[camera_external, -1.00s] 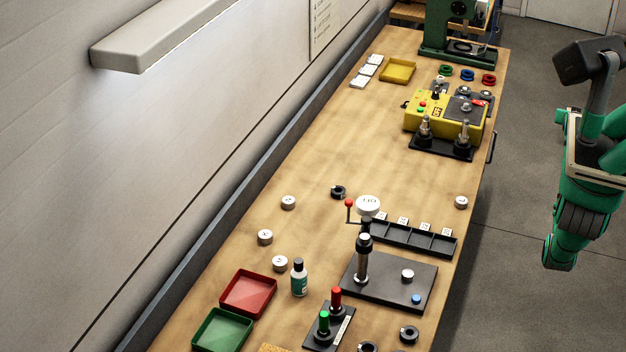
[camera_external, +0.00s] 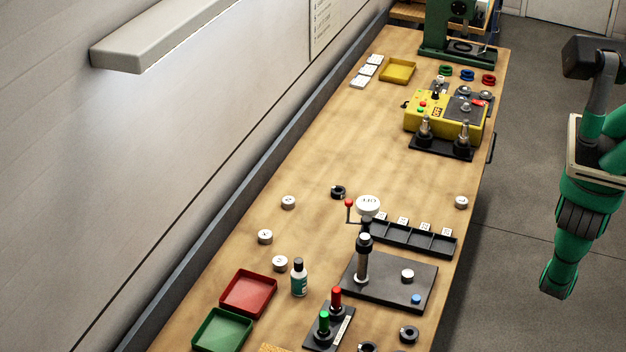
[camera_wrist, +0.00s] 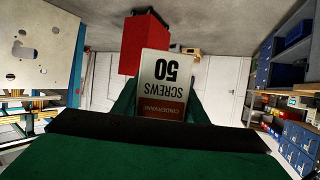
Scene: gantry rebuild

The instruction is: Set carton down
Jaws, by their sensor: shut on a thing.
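A carton (camera_wrist: 166,72) with a white label shows in the wrist view, its print "50 SCREWS" upside down and a brown-red band at its lower edge. My gripper (camera_wrist: 160,104) is shut on it, with a dark green finger on either side. The lower part of the grip is hidden behind the dark wrist body. In the external view my green arm hangs over the floor right of the bench (camera_external: 355,150); I cannot make out the carton or the gripper tips there.
The bench carries a yellow control box (camera_external: 425,122), a red tray (camera_external: 248,292), a green tray (camera_external: 222,331), a yellow tray (camera_external: 397,71), a bottle (camera_external: 299,280) and a black plate with a post (camera_external: 400,285). Bare wood lies mid-bench. Blue bins (camera_wrist: 292,80) stand right in the wrist view.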

